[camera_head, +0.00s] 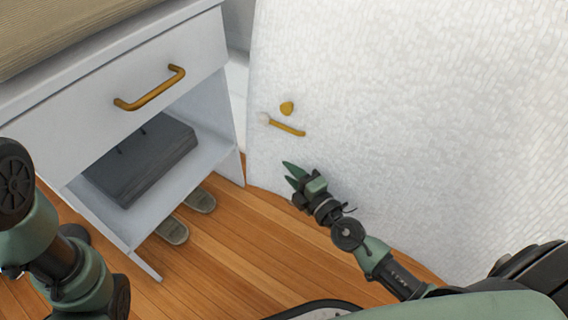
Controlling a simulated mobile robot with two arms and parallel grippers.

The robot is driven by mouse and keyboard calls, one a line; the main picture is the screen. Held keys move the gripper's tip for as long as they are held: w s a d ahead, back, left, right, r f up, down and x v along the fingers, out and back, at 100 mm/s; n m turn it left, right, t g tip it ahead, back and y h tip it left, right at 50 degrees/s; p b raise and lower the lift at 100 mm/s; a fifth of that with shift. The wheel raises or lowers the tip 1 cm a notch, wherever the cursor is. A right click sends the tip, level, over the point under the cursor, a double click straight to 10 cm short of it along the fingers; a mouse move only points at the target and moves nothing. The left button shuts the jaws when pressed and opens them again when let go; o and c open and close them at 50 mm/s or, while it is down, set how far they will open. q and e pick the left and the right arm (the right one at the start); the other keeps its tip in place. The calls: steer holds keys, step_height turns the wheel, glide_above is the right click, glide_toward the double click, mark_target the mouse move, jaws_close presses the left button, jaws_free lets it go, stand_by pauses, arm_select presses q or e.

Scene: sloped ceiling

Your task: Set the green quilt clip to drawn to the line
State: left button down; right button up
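No green clip shows on the white quilted surface (400,110). Near its left edge sit a small gold-yellow knob-like piece (287,108) and, just below, a slim gold-yellow bar (287,127) with a pale round end at its left. My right gripper (288,174) has green fingertips spread a little apart, with nothing seen between them. It is below the gold bar in the picture, in front of the quilt's lower left part, apart from the bar. My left arm shows at the left edge, but its gripper is out of the picture.
A white nightstand (75,95) with a gold drawer handle (150,88) stands at the left, close to the quilt. A dark grey box-like object (145,165) lies on its open shelf. Grey slippers (172,231) lie on the wooden floor (230,250) beneath.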

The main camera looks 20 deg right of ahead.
steer(key=shift+o, duration=1.1)
steer(key=shift+s+d, duration=0.1)
steer(key=shift+d, duration=0.05)
steer(key=b+v, duration=0.1)
steer(key=v, duration=0.7)
steer(key=shift+b, duration=0.35)
